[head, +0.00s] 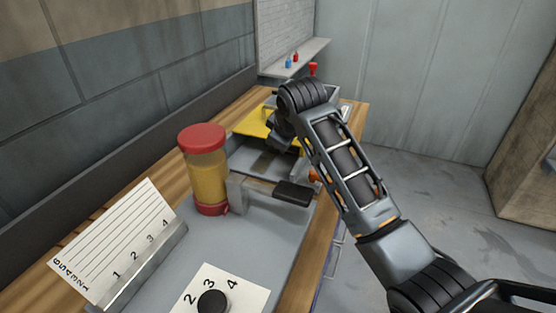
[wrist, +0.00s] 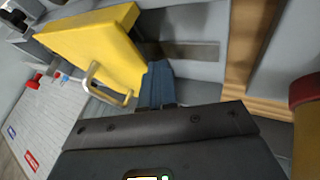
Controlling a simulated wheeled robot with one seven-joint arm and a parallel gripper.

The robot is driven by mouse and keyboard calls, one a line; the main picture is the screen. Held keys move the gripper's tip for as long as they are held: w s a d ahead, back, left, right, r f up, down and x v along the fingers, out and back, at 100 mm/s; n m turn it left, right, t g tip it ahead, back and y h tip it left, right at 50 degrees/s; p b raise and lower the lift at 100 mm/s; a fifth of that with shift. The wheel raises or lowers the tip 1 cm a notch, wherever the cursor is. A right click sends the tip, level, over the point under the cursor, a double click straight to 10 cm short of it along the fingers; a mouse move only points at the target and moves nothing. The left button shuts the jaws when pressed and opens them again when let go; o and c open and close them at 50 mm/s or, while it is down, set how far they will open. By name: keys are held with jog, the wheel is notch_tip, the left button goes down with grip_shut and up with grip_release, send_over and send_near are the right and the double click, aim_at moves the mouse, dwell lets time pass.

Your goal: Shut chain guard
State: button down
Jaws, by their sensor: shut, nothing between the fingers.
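The yellow chain guard (head: 254,124) is at the far part of the table, partly hidden behind my arm in the head view. In the wrist view the guard (wrist: 88,45) is a thick yellow panel with a pale bar handle (wrist: 97,85). It looks raised at an angle, with the grey recess (wrist: 185,48) beside it uncovered. My gripper (wrist: 158,72) is shut and empty, its fingers close to the handle and to the right of it. Whether they touch the guard, I cannot tell. In the head view my gripper (head: 279,136) is over the recess, mostly hidden by my wrist.
A red-capped jar (head: 204,170) with yellowish contents stands left of the recess. A black lever pad (head: 294,193) juts out nearer. A numbered card (head: 120,240) and a dial (head: 212,302) are in front. A wall shelf (head: 300,58) holds small items. Floor to the right is clear.

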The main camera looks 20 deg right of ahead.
jog(key=w+d+b, duration=0.1)
jog(key=w+d, duration=0.5)
jog(key=shift+w+d+f, duration=0.1)
jog(key=shift+w+d, duration=0.4)
jog(key=shift+d, duration=0.1)
jog(key=shift+r, duration=0.25)
